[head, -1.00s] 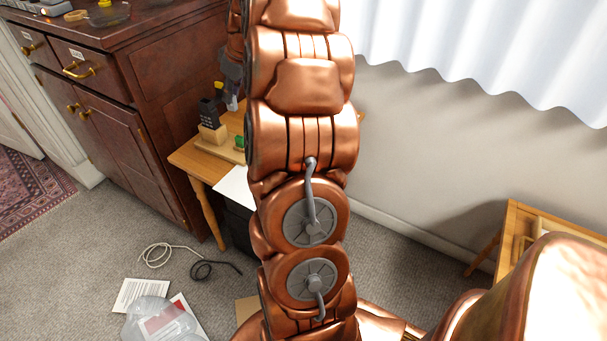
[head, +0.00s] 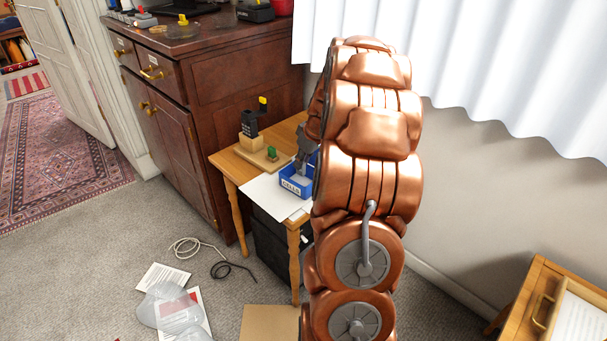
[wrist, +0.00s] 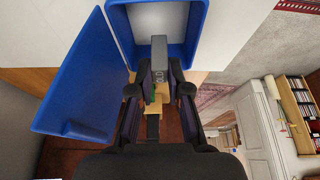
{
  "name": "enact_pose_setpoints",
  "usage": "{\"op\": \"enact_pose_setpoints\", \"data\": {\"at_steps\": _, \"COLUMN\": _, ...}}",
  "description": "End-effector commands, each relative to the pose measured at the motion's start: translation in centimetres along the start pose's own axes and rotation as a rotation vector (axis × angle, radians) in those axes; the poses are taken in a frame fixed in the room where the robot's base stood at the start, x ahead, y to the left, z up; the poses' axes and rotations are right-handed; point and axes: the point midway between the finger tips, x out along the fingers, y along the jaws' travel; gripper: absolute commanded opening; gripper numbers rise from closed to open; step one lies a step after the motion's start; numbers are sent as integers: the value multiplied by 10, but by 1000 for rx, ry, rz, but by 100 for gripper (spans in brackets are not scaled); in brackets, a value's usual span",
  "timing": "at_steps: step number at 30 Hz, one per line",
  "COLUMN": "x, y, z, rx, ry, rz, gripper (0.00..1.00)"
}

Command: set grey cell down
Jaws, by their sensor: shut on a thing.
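The grey cell (wrist: 159,52) is upright in the picture between my fingertips in the wrist view, with pale marks on its side. My gripper (wrist: 158,92) is shut on it. The cell's far end overlaps the opening of a blue bin (wrist: 197,30); I cannot tell whether it touches the bin. In the head view my gripper (head: 302,166) is at the small blue bin (head: 292,187), which has a white front label reading like "CELLS". My arm hides the bin's right part, and the cell is not clear there.
A blue panel (wrist: 82,80) lies beside the bin in the wrist view. The small wooden table (head: 228,166) also bears a white sheet (head: 268,197), a black device (head: 250,122) and a green piece (head: 272,152). A dark cabinet (head: 245,75) stands behind. Cables and papers litter the floor.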

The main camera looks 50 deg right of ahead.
Motion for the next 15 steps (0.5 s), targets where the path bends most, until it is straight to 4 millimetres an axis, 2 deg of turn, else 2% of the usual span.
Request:
{"op": "enact_pose_setpoints", "data": {"at_steps": 12, "x": 39, "y": 0, "z": 14, "rx": -1, "ry": 3, "rz": 3, "gripper": 0}}
{"op": "enact_pose_setpoints", "data": {"at_steps": 15, "x": 41, "y": 0, "z": 15, "rx": -3, "ry": 3, "rz": 3, "gripper": 0}}
